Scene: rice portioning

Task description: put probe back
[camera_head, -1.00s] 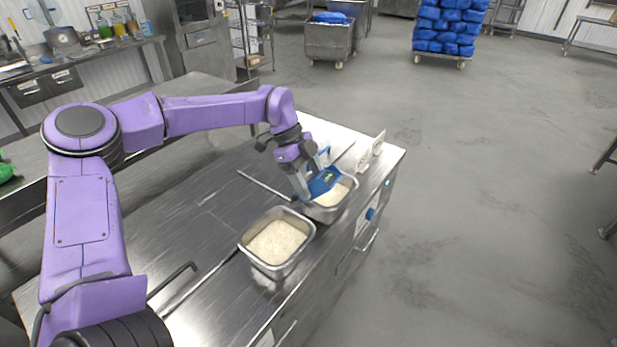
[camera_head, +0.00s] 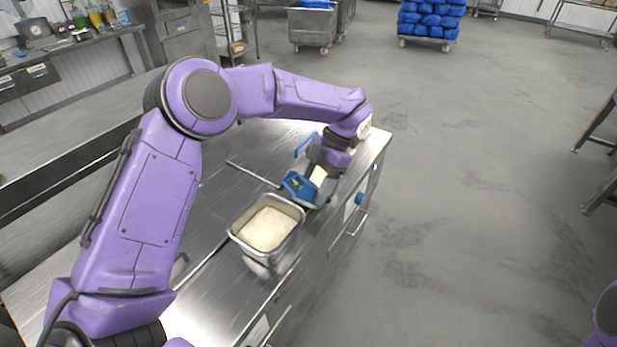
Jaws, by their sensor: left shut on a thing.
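The probe (camera_head: 299,187), a blue device with a small dark display, is in my left gripper (camera_head: 313,183). The gripper is shut on it and points down toward the near side of the table. The probe sits just behind the front steel pan of rice (camera_head: 268,228), over or beside the rear pan, which my gripper and the probe mostly hide. Whether the probe's tip touches anything is hidden. A blue bracket-like piece (camera_head: 305,144) stands behind the probe, left of my left wrist. My right gripper is out of view.
The steel table (camera_head: 215,215) is mostly bare left of the pans, with a thin rod (camera_head: 252,174) lying on it. A white card (camera_head: 365,126) shows behind my left wrist at the far right edge. Open floor lies to the right.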

